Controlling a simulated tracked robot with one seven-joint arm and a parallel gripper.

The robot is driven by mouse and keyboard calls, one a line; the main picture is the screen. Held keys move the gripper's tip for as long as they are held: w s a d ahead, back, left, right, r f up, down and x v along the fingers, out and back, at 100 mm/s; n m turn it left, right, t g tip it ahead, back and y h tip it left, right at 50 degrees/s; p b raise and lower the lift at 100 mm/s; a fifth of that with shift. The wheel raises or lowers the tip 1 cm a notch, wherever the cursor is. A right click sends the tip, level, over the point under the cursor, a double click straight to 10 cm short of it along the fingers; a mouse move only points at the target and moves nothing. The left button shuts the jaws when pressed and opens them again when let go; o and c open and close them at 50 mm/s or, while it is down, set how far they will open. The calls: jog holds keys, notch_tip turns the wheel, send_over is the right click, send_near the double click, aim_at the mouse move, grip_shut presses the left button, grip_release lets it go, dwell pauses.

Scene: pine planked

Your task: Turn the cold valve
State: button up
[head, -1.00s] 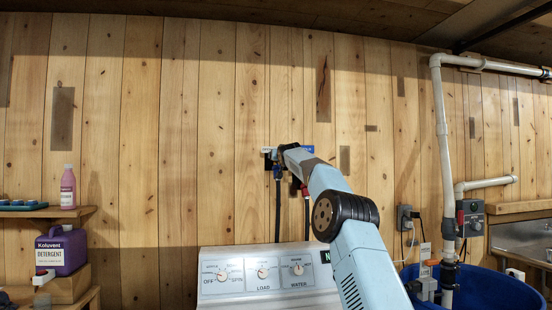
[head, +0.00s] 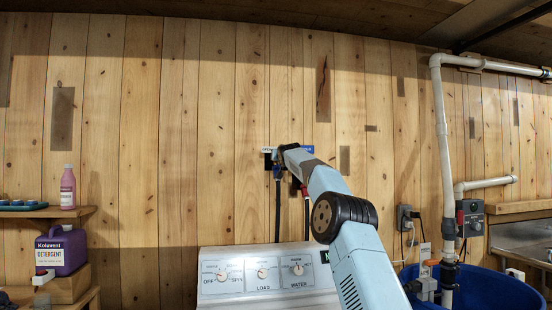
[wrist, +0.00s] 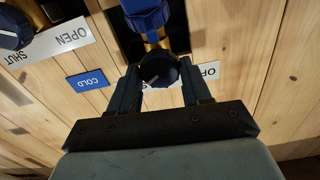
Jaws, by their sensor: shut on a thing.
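In the wrist view a dark round knob (wrist: 158,70) with a pale line on its face sits between the two fingers of my gripper (wrist: 157,78). My gripper is shut on this knob. A blue label reading COLD (wrist: 87,80) is on the wall just left of it. A blue fitting with brass (wrist: 147,16) lies behind the knob. A white plate (wrist: 208,71) is partly hidden by my right finger. In the head view my gripper (head: 279,153) is at the wall, and the knob is hidden behind it.
Another dark blue knob (wrist: 14,30) and a plate marked OPEN and SHUT (wrist: 58,40) are at the wrist view's upper left. Dark hoses (head: 278,215) hang below the fittings, behind the white washer panel (head: 240,272). A detergent jug (head: 62,250) stands at left.

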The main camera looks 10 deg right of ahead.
jog(key=shift+a, duration=0.35)
jog(key=shift+d, duration=0.2)
jog(key=shift+n, duration=0.6)
jog(key=shift+f+n, duration=0.1)
jog(key=shift+n, duration=3.7)
jog(key=shift+f, duration=0.1)
jog(key=o, duration=1.1)
jog(key=shift+c, duration=0.2)
